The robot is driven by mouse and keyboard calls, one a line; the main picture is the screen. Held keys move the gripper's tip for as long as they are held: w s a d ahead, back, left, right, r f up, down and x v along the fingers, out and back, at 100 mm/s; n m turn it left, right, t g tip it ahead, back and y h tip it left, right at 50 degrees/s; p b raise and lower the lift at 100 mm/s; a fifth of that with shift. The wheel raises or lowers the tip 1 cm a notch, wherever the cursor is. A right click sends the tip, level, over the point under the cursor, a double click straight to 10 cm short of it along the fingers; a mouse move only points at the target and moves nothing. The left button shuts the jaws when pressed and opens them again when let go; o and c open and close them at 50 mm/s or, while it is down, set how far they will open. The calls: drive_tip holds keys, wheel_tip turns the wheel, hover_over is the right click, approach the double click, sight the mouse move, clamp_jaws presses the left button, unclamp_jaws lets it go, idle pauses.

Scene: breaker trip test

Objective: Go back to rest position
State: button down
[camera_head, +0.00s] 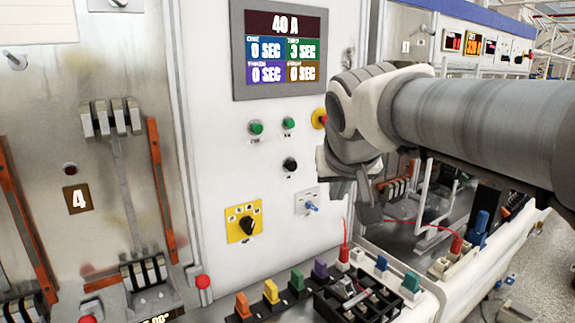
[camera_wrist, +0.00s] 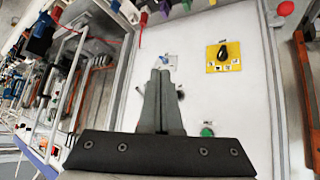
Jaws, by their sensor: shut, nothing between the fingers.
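My gripper (camera_head: 370,205) is at the right of the head view, in front of the white control panel (camera_head: 215,140). In the wrist view my gripper (camera_wrist: 160,75) has its two fingers together, with nothing between them. The fingertips lie over the panel near a blue-handled switch (camera_wrist: 165,60); I cannot tell whether they touch the panel. The blue-handled switch also shows in the head view (camera_head: 311,207), left of the fingers. A yellow plate with a black rotary knob (camera_head: 246,225) is further left.
Green buttons (camera_head: 256,128) and a black button (camera_head: 290,164) sit on the panel. Below is a ledge with coloured terminals (camera_head: 271,291), a black terminal block (camera_head: 368,300) and red leads (camera_head: 345,236). Metal breaker levers (camera_head: 110,118) stand at left. More equipment (camera_head: 480,45) stands at right.

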drive_tip(key=s+d+f+g, duration=0.1)
drive_tip(key=s+d+f, duration=0.2)
drive_tip(key=s+f, duration=0.4)
drive_tip(key=s+d+f+g, duration=0.2)
drive_tip(key=s+f, duration=0.5)
drive_tip(key=s, duration=0.5)
drive_tip(key=shift+d+f, duration=0.15)
drive_tip(key=shift+d, duration=0.3)
